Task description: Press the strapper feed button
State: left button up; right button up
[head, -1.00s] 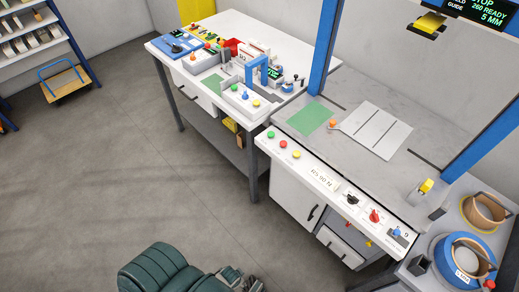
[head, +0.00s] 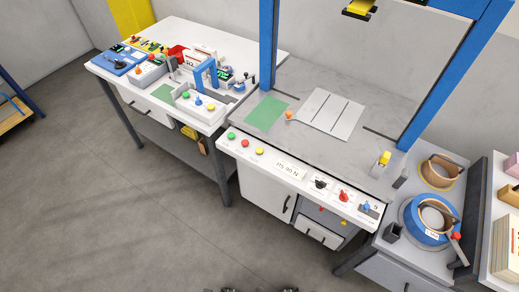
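The large strapping bench with a blue arch frame (head: 268,45) stands at centre right. Its white front panel (head: 215,141) carries a green button (head: 231,136), a red button (head: 245,143) and a yellow button (head: 260,150), then black, red and blue knobs. I cannot read any label for feed. A smaller device with a blue arch (head: 206,70) on the white table has its own coloured buttons. Small dark tips at the bottom edge seem to be my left gripper (head: 232,290) and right gripper (head: 289,290), well short of the benches; their opening is hidden.
A blue reel (head: 428,221) sits on a low stand at the right. Shelves with stacked papers (head: 507,250) are at the far right. The white table (head: 104,65) adjoins the bench on the left. Grey floor (head: 120,220) in front is clear.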

pick_arm(q)
jog(key=shift+s+a, duration=0.1)
jog(key=c, duration=1.3)
grip_shut()
jog(key=shift+s, duration=0.1)
